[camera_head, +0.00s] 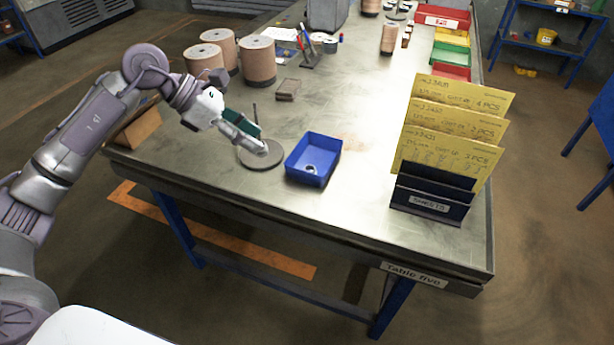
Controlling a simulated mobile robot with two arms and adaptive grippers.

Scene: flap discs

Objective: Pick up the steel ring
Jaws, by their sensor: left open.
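A small round metallic piece (311,169), which looks like the steel ring, lies inside the blue bin (327,174) near its front wall. My left gripper (258,140) is open, to the left of the blue bin. Its fingertips are low over a flat grey round disc (268,160) on the table, and I cannot tell whether they touch it. A thin dark upright rod (254,110) shows just behind the fingers. The gripper hides part of the disc. My right gripper is not in view.
Large brown cylinders (258,61) stand behind my left arm. Small brown blocks (288,88) lie farther back. A dark rack (432,194) with yellow sheets (450,140) stands at the right table edge. Coloured bins (451,52) line the far right. The middle of the table (350,115) is clear.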

